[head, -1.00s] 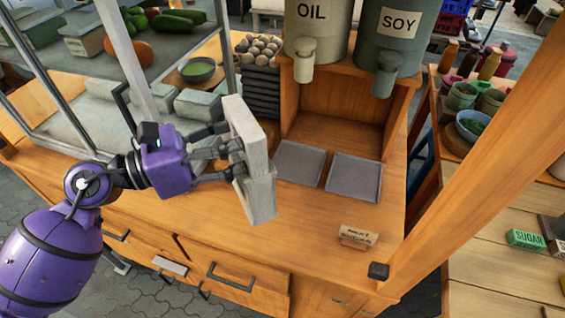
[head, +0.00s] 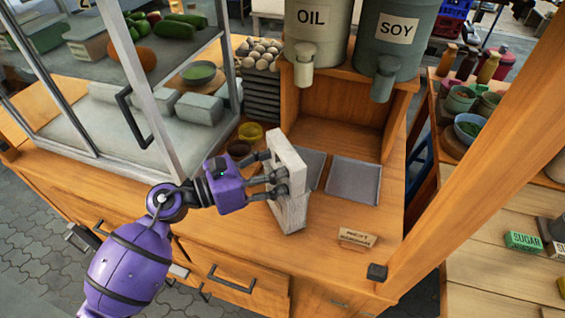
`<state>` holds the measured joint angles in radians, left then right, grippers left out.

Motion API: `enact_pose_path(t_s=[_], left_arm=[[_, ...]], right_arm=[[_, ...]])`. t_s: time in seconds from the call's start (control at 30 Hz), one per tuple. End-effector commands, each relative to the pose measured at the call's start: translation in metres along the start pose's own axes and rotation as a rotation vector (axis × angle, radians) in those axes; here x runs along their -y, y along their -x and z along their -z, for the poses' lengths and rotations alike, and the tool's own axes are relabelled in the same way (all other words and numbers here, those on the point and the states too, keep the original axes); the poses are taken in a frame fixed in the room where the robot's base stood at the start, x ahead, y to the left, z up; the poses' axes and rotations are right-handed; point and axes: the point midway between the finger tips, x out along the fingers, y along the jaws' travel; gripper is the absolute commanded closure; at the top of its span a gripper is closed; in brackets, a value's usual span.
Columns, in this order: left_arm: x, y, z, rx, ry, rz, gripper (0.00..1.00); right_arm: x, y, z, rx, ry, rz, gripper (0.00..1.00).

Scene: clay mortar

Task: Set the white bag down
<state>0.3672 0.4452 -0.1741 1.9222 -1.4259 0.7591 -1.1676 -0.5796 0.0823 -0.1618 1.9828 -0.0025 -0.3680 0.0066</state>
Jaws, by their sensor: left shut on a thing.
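The white bag (head: 289,155) is a pale, upright, slab-like package over the wooden counter (head: 330,268), to the left of the sign. My left gripper (head: 278,180) is shut on it from the left side, its dark fingers around the bag's middle. The bag leans a little, and its lower end is close to the counter top. I cannot tell whether it touches the counter. My right gripper is not in view.
Two grey trays, the right one (head: 354,181) clear and the left one (head: 313,165) partly hidden by the bag, lie below the OIL (head: 313,18) and SOY (head: 397,30) dispensers. A small sign (head: 357,238) stands near the front. A glass case (head: 150,110) is at left.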

Motion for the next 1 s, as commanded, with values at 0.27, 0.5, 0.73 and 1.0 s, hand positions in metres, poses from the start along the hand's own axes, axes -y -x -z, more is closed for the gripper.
enact_pose_path(t_s=[0.27,0.5,0.73,1.0], left_arm=[[0.0,0.0,0.0,0.002,-0.002,0.0,0.75],[0.0,0.0,0.005,0.0,-0.001,0.0,0.4],[0.0,0.0,0.005,0.0,-0.001,0.0,0.3],[-0.001,0.003,-0.001,0.0,-0.003,-0.001,0.3]], right_arm=[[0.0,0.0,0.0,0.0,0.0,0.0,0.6],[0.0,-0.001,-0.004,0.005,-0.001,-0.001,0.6],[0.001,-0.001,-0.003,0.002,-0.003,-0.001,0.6],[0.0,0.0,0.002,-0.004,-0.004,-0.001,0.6]])
